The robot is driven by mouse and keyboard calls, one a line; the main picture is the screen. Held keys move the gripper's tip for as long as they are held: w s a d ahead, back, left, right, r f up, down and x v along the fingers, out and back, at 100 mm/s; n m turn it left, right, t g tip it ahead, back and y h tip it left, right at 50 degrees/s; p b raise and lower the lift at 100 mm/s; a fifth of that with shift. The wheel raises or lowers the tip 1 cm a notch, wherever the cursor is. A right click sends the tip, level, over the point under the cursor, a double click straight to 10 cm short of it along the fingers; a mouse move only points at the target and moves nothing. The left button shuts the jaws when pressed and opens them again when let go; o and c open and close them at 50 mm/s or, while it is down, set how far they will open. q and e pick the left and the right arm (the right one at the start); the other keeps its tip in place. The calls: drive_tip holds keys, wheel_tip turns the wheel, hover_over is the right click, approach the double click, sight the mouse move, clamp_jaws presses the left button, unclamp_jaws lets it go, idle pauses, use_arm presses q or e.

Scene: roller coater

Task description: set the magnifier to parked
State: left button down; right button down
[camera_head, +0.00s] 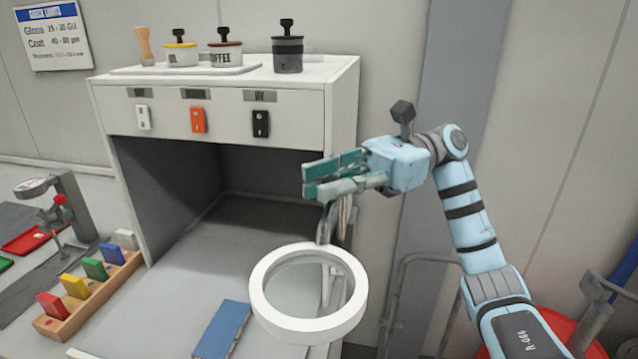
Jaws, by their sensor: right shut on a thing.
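The magnifier (300,325) is a thick white ring with a clear lens, at the lower middle of the head view. It hangs in front of the right side of the open cabinet bay, above the worktop. A dark curved arm (325,222) rises from its back edge to my right gripper (320,178). The teal fingers of my right gripper point left and are shut on the magnifier's arm just above the ring; the grip point itself is partly hidden by the fingers. My left gripper is out of view.
The white cabinet (226,112) carries several jars and a wooden-handled tool. A blue book (222,330) lies on the worktop left of the ring. A rack (75,322) of coloured blocks and a grey gauge stand (72,205) are at left. A red round object (570,330) is lower right.

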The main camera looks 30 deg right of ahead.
drive_tip(key=c, duration=1.8)
unclamp_jaws()
drive_tip(key=shift+d, duration=0.25)
drive_tip(key=d, duration=0.7)
drive_tip(key=shift+w+d, duration=0.25)
drive_tip(key=shift+d, duration=0.05)
drive_tip(key=shift+a, duration=0.1)
